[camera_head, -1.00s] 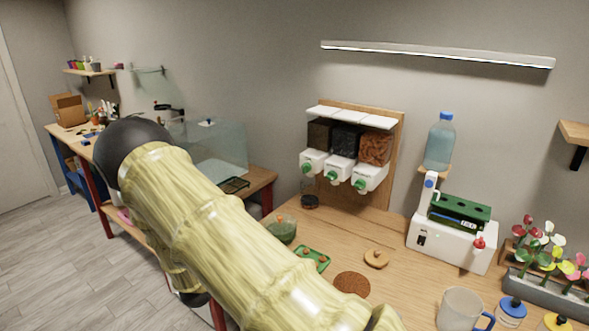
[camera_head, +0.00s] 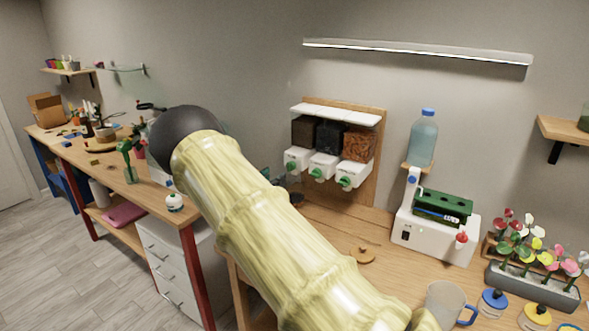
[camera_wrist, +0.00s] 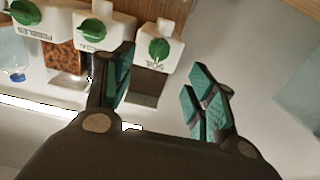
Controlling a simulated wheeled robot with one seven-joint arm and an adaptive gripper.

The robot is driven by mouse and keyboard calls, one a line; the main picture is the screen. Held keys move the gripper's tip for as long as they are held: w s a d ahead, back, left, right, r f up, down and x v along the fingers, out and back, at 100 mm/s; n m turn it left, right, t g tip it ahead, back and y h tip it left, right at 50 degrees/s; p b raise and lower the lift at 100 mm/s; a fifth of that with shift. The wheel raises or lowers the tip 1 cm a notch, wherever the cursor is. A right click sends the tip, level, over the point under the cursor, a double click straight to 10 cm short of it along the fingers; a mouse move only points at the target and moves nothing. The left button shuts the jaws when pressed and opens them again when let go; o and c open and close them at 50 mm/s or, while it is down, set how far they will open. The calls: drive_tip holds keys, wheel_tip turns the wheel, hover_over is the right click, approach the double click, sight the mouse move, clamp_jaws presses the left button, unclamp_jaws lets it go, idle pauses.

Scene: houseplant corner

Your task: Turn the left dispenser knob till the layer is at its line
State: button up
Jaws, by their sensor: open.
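The left dispenser (camera_head: 305,131), with dark brown fill, hangs on the wooden wall board beside two others. Its green knob (camera_head: 293,167) is on its white base. In the wrist view, where the row is turned over, this knob (camera_wrist: 159,49) is the rightmost of three. The line and layer level are too small to make out. My gripper (camera_wrist: 158,80) is open, its teal-padded fingers apart and nothing between them. The left finger overlaps the middle dispenser's edge; the left dispenser shows in the gap. I cannot tell the distance to the knob. My arm hides most of the gripper in the head view.
The middle knob (camera_head: 317,174) and right knob (camera_head: 344,182) sit close beside. A water bottle (camera_head: 423,139) stands above a white machine (camera_head: 432,236) to the right. A wooden ring (camera_head: 362,255) and clear mug (camera_head: 443,303) are on the table. A long light bar (camera_head: 415,52) hangs above.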

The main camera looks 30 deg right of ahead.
sight(288, 168)
drive_tip(key=p+x, duration=0.3)
drive_tip(key=x, duration=0.6)
drive_tip(key=shift+d, duration=0.3)
drive_tip(key=c, duration=1.1)
